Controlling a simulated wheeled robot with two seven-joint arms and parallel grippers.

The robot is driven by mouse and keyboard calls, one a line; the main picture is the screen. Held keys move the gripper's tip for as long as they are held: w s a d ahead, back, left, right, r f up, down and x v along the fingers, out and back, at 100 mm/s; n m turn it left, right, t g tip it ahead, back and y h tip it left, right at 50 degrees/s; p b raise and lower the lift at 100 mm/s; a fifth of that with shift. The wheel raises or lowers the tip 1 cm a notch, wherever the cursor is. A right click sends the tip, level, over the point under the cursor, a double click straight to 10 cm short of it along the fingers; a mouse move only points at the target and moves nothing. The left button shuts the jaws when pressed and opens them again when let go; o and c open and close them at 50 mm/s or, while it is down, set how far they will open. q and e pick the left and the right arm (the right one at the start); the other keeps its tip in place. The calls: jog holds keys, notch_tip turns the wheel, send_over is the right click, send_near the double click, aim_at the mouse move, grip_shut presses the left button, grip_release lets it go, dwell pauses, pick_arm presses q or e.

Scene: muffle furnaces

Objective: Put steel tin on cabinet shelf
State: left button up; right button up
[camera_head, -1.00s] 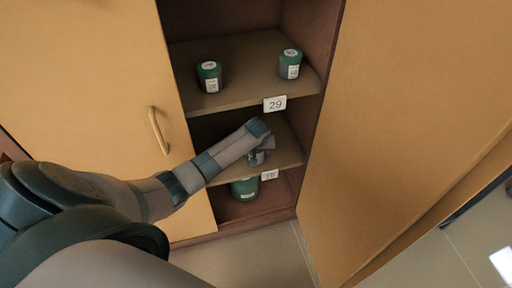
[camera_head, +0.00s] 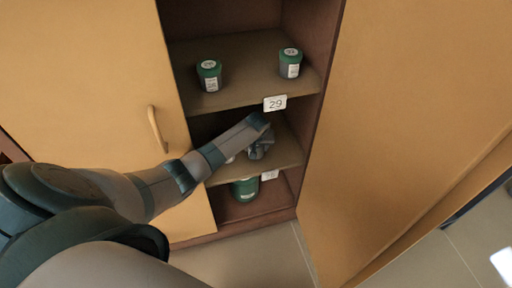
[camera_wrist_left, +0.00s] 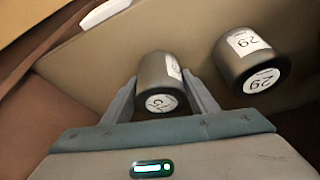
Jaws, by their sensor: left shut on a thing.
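In the left wrist view a grey steel tin (camera_wrist_left: 160,82) with white labels is between the fingers of my left gripper (camera_wrist_left: 163,95), which is shut on it. In the head view my left gripper (camera_head: 260,150) is inside the open cabinet, over the middle shelf (camera_head: 284,155), below the shelf tagged 29. The held tin is mostly hidden there by the gripper and arm. A second steel tin (camera_wrist_left: 250,60), labelled 29, stands on the same shelf to the right in the wrist view, apart from the held one. My right gripper is not in view.
A green container (camera_head: 245,190) is in the bottom compartment. The open door (camera_head: 400,130) bounds the right side, and a closed door (camera_head: 85,90) with a handle is left.

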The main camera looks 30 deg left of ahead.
pick_arm(q)
jog(key=o, duration=1.2)
jog(key=shift+r, duration=0.15)
jog(key=shift+s+d+r, duration=0.1)
jog(key=shift+r, duration=0.3)
jog(key=shift+s+d+r, duration=0.15)
jog(key=shift+s+d, duration=0.05)
jog(key=shift+s, duration=0.15)
jog(key=s+d, duration=0.2)
jog(key=s, duration=0.1)
jog(key=s+d+p, duration=0.1)
jog(key=s+d, duration=0.1)
jog(key=s, duration=0.1)
jog(key=s+d, duration=0.2)
jog(key=s, duration=0.1)
jog(key=shift+s+d, duration=0.2)
jog(key=shift+d, duration=0.05)
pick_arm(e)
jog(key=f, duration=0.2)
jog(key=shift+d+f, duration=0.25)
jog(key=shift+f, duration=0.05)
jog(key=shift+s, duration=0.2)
